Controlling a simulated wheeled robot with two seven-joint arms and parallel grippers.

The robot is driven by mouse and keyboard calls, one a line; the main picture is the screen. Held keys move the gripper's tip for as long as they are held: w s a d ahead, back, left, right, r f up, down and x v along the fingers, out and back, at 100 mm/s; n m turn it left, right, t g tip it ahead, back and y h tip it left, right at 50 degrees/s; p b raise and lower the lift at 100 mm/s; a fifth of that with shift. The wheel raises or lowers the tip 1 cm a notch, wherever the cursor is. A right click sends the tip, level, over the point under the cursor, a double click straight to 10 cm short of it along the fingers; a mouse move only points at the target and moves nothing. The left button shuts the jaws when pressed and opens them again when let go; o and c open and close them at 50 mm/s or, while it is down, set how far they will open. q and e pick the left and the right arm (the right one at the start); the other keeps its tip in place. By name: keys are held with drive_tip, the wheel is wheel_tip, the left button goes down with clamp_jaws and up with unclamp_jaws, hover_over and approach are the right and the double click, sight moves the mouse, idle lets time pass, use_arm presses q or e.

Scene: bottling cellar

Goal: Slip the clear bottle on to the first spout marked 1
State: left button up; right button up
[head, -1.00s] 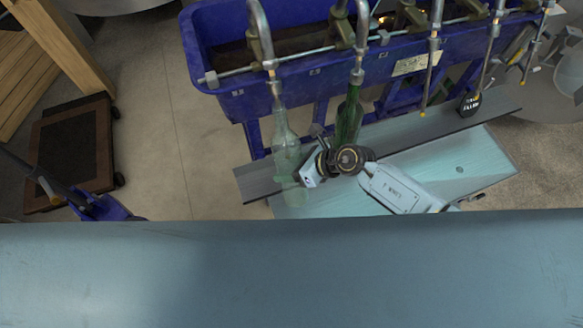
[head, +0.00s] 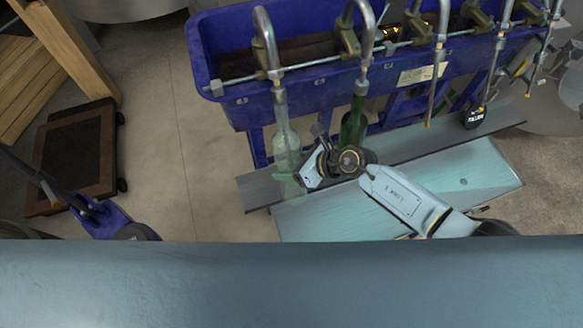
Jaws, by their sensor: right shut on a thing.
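The clear bottle (head: 286,138) stands roughly upright under the leftmost spout (head: 265,45) of the blue filler trough. Its neck meets the lower end of that spout; whether the tip is inside the mouth is too small to tell. My right gripper (head: 303,176) is shut on the clear bottle near its lower part, reaching in from the right. A small plate with a mark, too small to read surely, is on the trough below the spout (head: 242,100). My left gripper is not in view.
A green bottle (head: 353,124) stands under the second spout (head: 366,45), close behind my right wrist. A grey plank (head: 258,191) and a pale blue board (head: 330,217) lie below. A wheeled dolly (head: 72,155) is at left.

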drive_tip(key=w+b, duration=0.1)
drive_tip(key=b, duration=0.1)
drive_tip(key=w+a+f+t+b, duration=0.1)
drive_tip(key=w+b, duration=0.1)
drive_tip(key=b, duration=0.1)
drive_tip(key=w+f+n+t+y+b, duration=0.1)
drive_tip(key=b, duration=0.2)
drive_tip(key=shift+w+a+f, duration=0.25)
idle(0.7)
drive_tip(key=shift+f+b, duration=0.2)
drive_tip(key=shift+b, duration=0.1)
drive_tip(key=shift+s+f+b, duration=0.15)
drive_tip(key=shift+f+b, duration=0.55)
drive_tip(key=shift+f, duration=0.1)
idle(0.6)
drive_tip(key=o, duration=1.2)
drive_tip(key=shift+o, duration=0.8)
drive_tip(key=shift+f, duration=0.15)
